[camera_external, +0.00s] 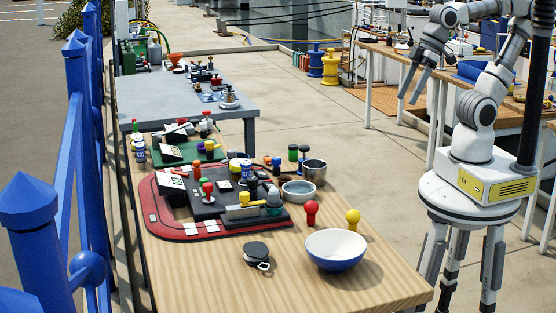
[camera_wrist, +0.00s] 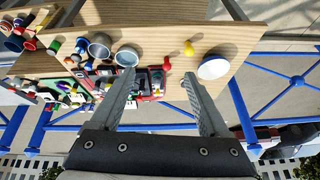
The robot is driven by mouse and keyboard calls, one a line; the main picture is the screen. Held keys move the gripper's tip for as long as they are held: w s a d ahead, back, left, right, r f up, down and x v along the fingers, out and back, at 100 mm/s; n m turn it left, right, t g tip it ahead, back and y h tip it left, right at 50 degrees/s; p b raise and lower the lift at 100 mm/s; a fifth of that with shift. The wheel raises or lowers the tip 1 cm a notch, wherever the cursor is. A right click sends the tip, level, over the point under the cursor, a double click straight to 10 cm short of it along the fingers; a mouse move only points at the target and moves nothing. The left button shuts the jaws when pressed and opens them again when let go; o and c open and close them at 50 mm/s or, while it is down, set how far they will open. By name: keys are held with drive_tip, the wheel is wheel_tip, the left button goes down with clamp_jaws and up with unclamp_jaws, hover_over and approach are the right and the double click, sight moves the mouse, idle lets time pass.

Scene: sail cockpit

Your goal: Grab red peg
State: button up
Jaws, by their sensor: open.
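A red peg (camera_external: 311,212) with a round head stands upright on the wooden table, left of a yellow peg (camera_external: 353,219) and behind a white and blue bowl (camera_external: 336,249). My gripper (camera_external: 409,99) is open and empty, high up and well to the right of the table, apart from the red peg. Its two fingers (camera_wrist: 159,76) are spread in the wrist view.
A black console with a red border (camera_external: 158,228) and several coloured knobs fills the table's left part. A metal pot (camera_external: 315,173) and a shallow round dish (camera_external: 299,191) stand behind the red peg. A black round item (camera_external: 256,251) lies in front.

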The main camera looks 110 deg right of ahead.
drive_tip(key=w+r+m+g, duration=0.1)
drive_tip(key=w+m+g, duration=0.1)
drive_tip(key=w+m, duration=0.5)
drive_tip(key=m+g+p, duration=0.3)
drive_tip(key=m, duration=0.8)
hover_over(311, 211)
drive_tip(key=d, duration=0.1)
wheel_tip(311, 211, down, 12)
drive_tip(key=f, duration=1.2)
drive_tip(key=shift+s+d+f, duration=0.1)
drive_tip(key=shift+s+d, duration=0.1)
drive_tip(key=shift+s, duration=0.15)
drive_tip(key=shift+d+f, duration=0.15)
drive_tip(key=shift+f, duration=2.6)
clamp_jaws()
